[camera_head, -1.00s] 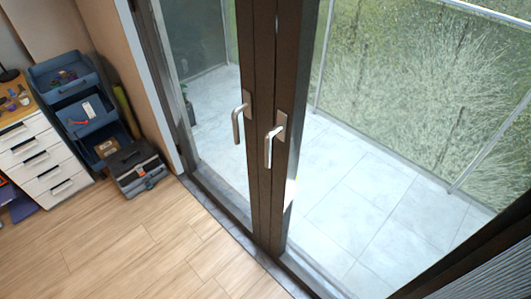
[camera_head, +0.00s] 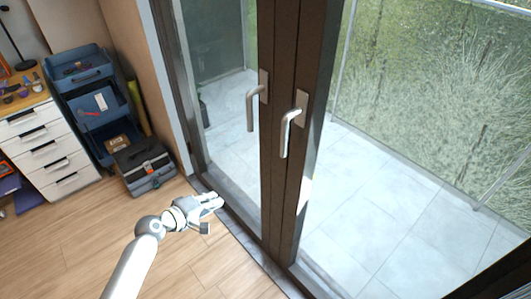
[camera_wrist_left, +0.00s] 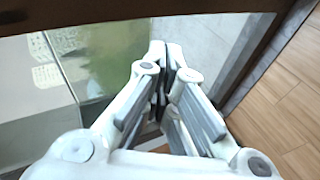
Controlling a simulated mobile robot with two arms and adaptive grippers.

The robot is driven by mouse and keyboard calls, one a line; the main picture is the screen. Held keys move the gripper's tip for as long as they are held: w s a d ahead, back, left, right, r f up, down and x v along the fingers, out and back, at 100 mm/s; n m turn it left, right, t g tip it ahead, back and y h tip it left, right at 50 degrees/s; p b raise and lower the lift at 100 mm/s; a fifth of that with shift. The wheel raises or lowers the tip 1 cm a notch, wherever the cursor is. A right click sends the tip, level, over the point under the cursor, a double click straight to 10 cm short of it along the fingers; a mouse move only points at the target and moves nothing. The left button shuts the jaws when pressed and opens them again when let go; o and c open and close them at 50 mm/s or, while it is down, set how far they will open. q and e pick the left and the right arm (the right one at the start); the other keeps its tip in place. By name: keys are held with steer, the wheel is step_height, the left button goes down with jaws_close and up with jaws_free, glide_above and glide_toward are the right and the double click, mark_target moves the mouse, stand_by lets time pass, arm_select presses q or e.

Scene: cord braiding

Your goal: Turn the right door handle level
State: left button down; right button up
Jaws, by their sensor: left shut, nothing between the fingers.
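The right door handle (camera_head: 287,138) is a pale metal lever on the dark door frame (camera_head: 317,60). Its grip hangs down from its plate. The left door handle (camera_head: 250,110) beside it also hangs down. My left gripper (camera_head: 219,201) is in the head view, low and to the left of both handles, over the floor near the door sill. It touches neither handle. In the left wrist view its fingers (camera_wrist_left: 164,55) are shut with nothing between them. No handle shows there. My right gripper is not in view.
A black toolbox (camera_head: 145,170) stands on the wooden floor by the wall. Blue stacked bins (camera_head: 97,115) and a white drawer unit (camera_head: 48,150) are at the far left. The glass doors look onto a tiled terrace (camera_head: 375,200). The floor before the doors is otherwise clear.

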arm_select(q)
steer(key=d+r+h+b, duration=0.1)
steer(key=d+r+h, duration=0.1)
steer(key=r, duration=0.8)
steer(key=d+r+m+t+h+b, duration=0.1)
steer(key=d+r+h+b, duration=0.1)
steer(key=r, duration=0.9)
steer(key=d+h, duration=0.1)
steer(key=h, duration=0.1)
steer(key=shift+w+r+h, duration=0.15)
steer(key=shift+r+h, duration=0.05)
steer(key=shift+h, duration=0.2)
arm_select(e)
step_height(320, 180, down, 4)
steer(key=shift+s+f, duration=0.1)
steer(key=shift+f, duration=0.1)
arm_select(q)
steer(key=shift+d, duration=0.15)
steer(key=w+d+p, duration=0.3)
steer(key=w+d, duration=0.1)
steer(key=d, duration=0.6)
steer(key=shift+w+d, duration=0.25)
steer(key=shift+d, duration=0.1)
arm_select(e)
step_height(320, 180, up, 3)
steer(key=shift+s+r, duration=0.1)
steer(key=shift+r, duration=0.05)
